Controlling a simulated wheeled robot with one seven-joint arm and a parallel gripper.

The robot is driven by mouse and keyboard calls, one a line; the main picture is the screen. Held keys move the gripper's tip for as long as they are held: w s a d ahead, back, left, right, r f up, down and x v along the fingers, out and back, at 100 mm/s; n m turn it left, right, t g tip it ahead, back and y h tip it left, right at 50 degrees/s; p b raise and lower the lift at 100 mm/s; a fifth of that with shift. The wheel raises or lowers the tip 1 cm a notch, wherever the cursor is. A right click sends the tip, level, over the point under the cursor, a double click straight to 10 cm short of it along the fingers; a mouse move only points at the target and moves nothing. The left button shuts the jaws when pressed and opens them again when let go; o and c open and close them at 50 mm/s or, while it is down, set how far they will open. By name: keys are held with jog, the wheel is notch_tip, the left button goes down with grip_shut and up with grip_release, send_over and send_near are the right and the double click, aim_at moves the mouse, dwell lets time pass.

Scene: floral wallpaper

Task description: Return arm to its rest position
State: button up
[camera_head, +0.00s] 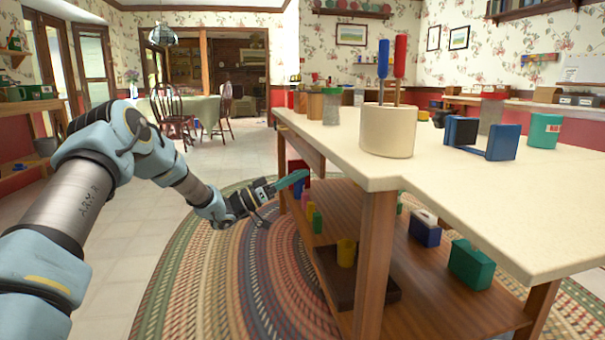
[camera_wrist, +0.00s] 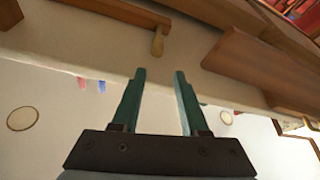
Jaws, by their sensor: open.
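My arm reaches from the left edge toward the middle in the head view. My gripper (camera_head: 300,178) is at the left side of the wooden kitchen island (camera_head: 378,240), near its lower shelf and below the level of the pale top. In the wrist view my gripper (camera_wrist: 160,75) shows two teal fingers, spread apart with nothing between them. I cannot tell from the head view whether the fingers touch anything on the shelf.
The island top (camera_head: 460,190) bears a cream crock (camera_head: 387,130) with blue and red handles, and blue blocks. The lower shelf holds small coloured items and a green box (camera_head: 471,265). A braided rug (camera_head: 235,280) lies below. Open floor (camera_head: 110,220) is at left.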

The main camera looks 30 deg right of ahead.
dwell(0.4)
jog(key=w+a+f+n+t+y, duration=0.2)
jog(key=w+a+n+t+y, duration=0.25)
jog(key=w+a+t, duration=0.35)
jog(key=w+a+f+n+t+y, duration=0.2)
jog(key=w+a+n+t+y, duration=0.3)
jog(key=a, duration=0.5)
jog(key=s+a+f+n+y, duration=0.1)
jog(key=s+a+y, duration=0.25)
jog(key=a, duration=0.55)
jog(key=s+a+f+n+y, duration=0.25)
jog(key=a+y, duration=0.25)
jog(key=a, duration=0.3)
jog(key=s+a+f+n+g+y, duration=0.1)
jog(key=s+a+n+g+y, duration=0.15)
jog(key=s+a, duration=0.7)
jog(key=s+a+f+n+g+y, duration=0.1)
jog(key=s+a+g, duration=0.35)
jog(key=s, duration=0.75)
notch_tip(320, 180, up, 37)
jog(key=a+t+p, duration=0.1)
jog(key=p, duration=3.5)
jog(key=shift+s+a+p, duration=0.3)
jog(key=shift+s+p, duration=0.05)
